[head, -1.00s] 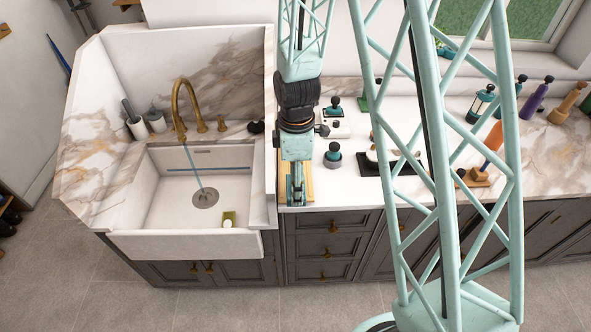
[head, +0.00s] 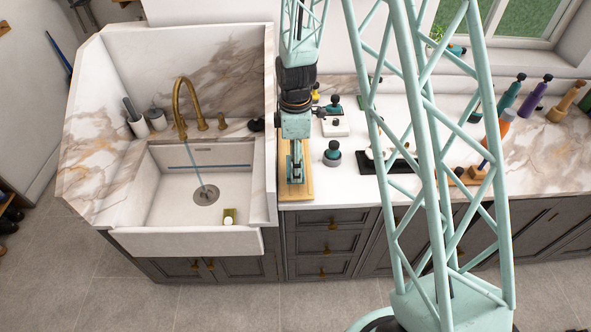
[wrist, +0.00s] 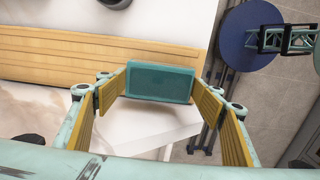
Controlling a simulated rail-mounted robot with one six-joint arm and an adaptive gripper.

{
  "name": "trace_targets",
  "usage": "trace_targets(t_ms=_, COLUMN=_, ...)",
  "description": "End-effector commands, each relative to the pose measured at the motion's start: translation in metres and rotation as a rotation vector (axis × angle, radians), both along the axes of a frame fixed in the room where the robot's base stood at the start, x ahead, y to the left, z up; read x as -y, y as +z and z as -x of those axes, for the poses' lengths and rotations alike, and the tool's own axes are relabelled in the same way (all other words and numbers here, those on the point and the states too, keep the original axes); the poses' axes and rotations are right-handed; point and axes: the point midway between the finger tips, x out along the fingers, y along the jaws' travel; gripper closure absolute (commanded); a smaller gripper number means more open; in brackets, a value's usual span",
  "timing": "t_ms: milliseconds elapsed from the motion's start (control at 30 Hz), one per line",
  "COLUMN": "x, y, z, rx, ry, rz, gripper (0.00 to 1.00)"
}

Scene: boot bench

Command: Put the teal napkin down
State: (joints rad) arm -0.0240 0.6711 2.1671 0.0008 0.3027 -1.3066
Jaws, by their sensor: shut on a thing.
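The teal napkin (wrist: 160,82) shows in the wrist view as a flat, folded rectangle between the yellow-padded fingertips of my gripper (wrist: 162,92). My gripper is shut on it. In the head view my gripper (head: 295,172) points down over a light wooden board (head: 306,190) on the white counter just right of the sink. The board also shows in the wrist view (wrist: 90,55), left of the napkin. In the head view I cannot tell the napkin from the teal gripper. Whether the napkin touches anything below is unclear.
The white sink (head: 165,195) with a brass tap (head: 180,105) lies left of my gripper. A small olive-coloured item (head: 229,216) sits in it. Right of the board stand a dark round pot (head: 332,154) and a black tray (head: 388,163).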

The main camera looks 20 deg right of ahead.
Motion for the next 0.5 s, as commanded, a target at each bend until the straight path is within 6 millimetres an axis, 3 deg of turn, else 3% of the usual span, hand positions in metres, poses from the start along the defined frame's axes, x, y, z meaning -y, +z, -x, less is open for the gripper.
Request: trace_targets(t_ms=500, x=0.000, y=-0.027, z=0.001, rx=-0.002, ry=0.000, rz=0.000, gripper=0.47)
